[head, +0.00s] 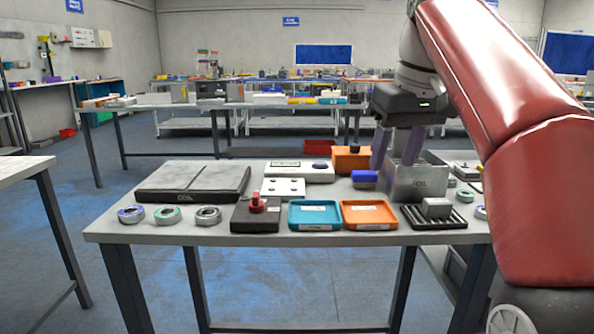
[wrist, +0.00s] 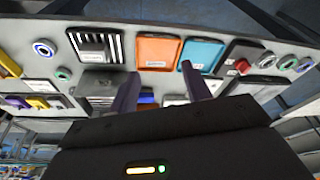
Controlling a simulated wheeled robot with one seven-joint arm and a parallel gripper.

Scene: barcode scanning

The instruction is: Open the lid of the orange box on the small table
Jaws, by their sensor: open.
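An orange box (head: 343,160) stands at the back of the small table (head: 270,240), right of its middle. A small dark part shows on its top; I cannot tell from here how its lid sits. My gripper (head: 392,167) is open and empty, its two purple fingers pointing down. It hangs to the right of the orange box, near the grey metal bin (head: 425,186). In the wrist view both fingers (wrist: 159,71) stand apart with nothing between them.
A blue block (head: 364,180) lies before the orange box. A white device (head: 300,172) stands left of it. The orange tray (head: 368,214), blue tray (head: 314,215), black box with red knob (head: 256,213) and slotted black rack (head: 434,218) line the front edge.

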